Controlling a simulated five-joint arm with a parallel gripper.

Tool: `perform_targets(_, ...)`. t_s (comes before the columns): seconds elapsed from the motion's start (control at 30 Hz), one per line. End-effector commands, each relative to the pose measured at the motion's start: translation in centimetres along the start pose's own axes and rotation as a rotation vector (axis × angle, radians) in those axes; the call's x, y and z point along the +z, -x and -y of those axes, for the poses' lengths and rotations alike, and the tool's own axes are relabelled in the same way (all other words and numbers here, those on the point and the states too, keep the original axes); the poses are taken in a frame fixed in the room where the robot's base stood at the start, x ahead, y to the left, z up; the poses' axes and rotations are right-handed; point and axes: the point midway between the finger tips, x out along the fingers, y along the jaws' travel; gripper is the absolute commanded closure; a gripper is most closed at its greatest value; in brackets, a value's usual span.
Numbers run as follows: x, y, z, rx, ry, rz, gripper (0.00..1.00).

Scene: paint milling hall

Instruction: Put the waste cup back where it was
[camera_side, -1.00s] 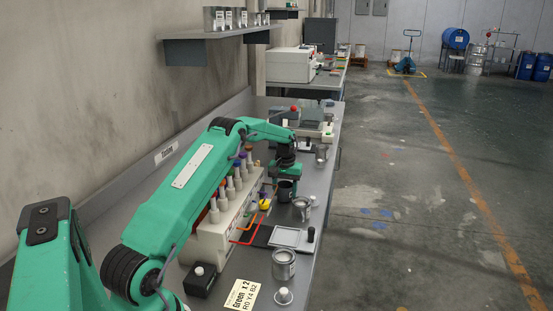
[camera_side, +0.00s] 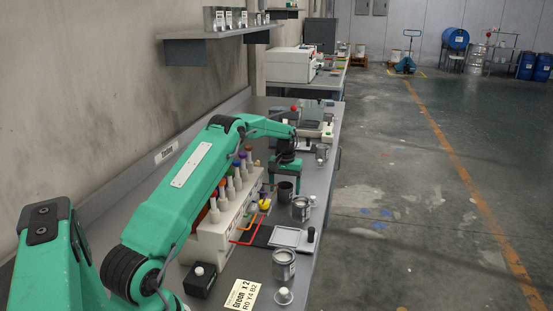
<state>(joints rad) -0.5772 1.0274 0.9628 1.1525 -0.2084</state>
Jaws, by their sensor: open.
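A small dark grey cup (camera_side: 286,192), which I take for the waste cup, stands upright on the grey bench (camera_side: 232,268), just right of the white dispenser with its row of coloured-top bottles. My green gripper (camera_side: 286,178) points straight down right over the cup. Its jaws are open, and the fingertips are around or just above the cup's rim; I cannot tell whether they touch it.
A metal can (camera_side: 301,208) stands close in front of the cup. A balance-like plate (camera_side: 285,237), another can (camera_side: 284,265) and a black box (camera_side: 200,281) are nearer. The dispenser (camera_side: 220,235) borders the cup's left. A small metal cup (camera_side: 322,152) stands farther back.

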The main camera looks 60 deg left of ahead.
Motion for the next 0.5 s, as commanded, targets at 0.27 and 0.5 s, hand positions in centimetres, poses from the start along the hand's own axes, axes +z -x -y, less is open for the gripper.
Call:
perform_targets(0.27,-0.1,4.4,0.0,0.001,0.000,-0.004,0.26)
perform_targets(0.5,-0.1,8.1,0.0,0.001,0.000,-0.004,0.26)
